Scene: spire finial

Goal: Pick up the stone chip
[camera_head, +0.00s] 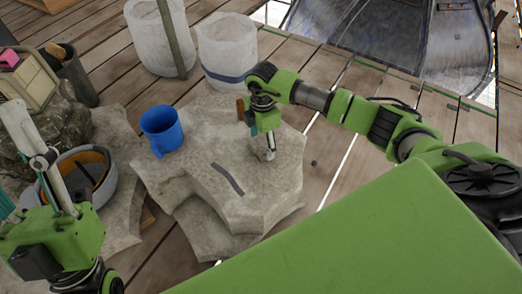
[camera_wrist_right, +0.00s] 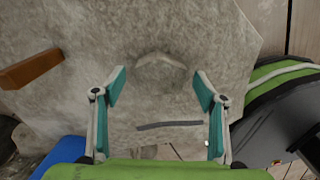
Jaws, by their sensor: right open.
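The stone chip (camera_wrist_right: 160,74) is a rounded grey lump on the grey stone block (camera_wrist_right: 215,40) in the right wrist view. It lies just ahead of and between the two spread fingers of my right gripper (camera_wrist_right: 160,88), with a gap on each side. In the head view my right gripper (camera_head: 264,152) points down at the top of the stone block (camera_head: 200,205), and I cannot make out the chip apart from it.
A dark flat strip (camera_head: 227,179) and a blue cup (camera_head: 161,130) are on the stone. A brown wooden piece (camera_head: 240,108) stands behind the right gripper. A grey bucket (camera_head: 92,170) is at left; white tubs (camera_head: 226,48) stand at the back.

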